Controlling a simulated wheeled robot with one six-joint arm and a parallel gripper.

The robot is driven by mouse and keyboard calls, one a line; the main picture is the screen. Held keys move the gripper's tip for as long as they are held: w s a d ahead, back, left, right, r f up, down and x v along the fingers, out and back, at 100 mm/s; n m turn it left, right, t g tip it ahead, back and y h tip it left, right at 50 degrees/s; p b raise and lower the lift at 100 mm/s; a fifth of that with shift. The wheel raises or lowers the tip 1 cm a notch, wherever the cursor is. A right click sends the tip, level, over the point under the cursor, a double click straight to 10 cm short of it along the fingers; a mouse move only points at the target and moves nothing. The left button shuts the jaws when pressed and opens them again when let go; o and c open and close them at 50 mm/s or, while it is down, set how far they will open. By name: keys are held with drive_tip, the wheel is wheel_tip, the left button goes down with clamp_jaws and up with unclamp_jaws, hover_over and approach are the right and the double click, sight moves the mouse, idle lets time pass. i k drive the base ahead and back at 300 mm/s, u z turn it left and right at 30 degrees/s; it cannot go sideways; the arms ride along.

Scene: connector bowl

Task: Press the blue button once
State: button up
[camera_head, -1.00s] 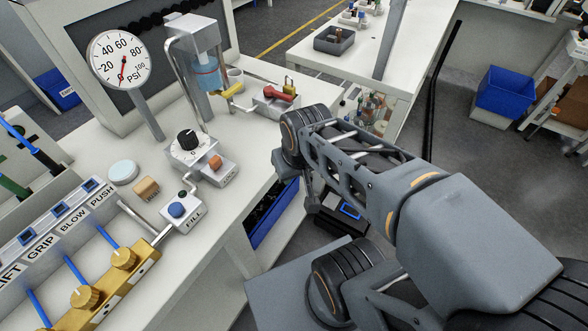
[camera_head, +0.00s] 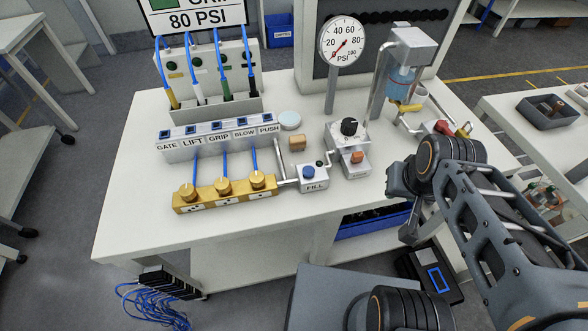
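The blue button (camera_head: 309,170) sits on top of a small white box labelled FILL (camera_head: 314,184), near the front edge of the white bench. Nothing covers the button in the head view. My gripper (camera_head: 409,233) hangs at the end of my arm, to the right of the FILL box and apart from it, by the bench's front edge. It is dark, small and partly hidden by my wrist, so I cannot tell how its fingers stand.
A box with a black knob (camera_head: 349,127) and an orange button (camera_head: 357,157) stands right of the FILL box. A brass manifold (camera_head: 226,192) and a labelled switch row (camera_head: 218,141) lie left. A gauge (camera_head: 344,39) stands behind. The bench front (camera_head: 265,225) is clear.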

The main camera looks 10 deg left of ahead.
sight(307, 171)
drive_tip(key=u, duration=0.9)
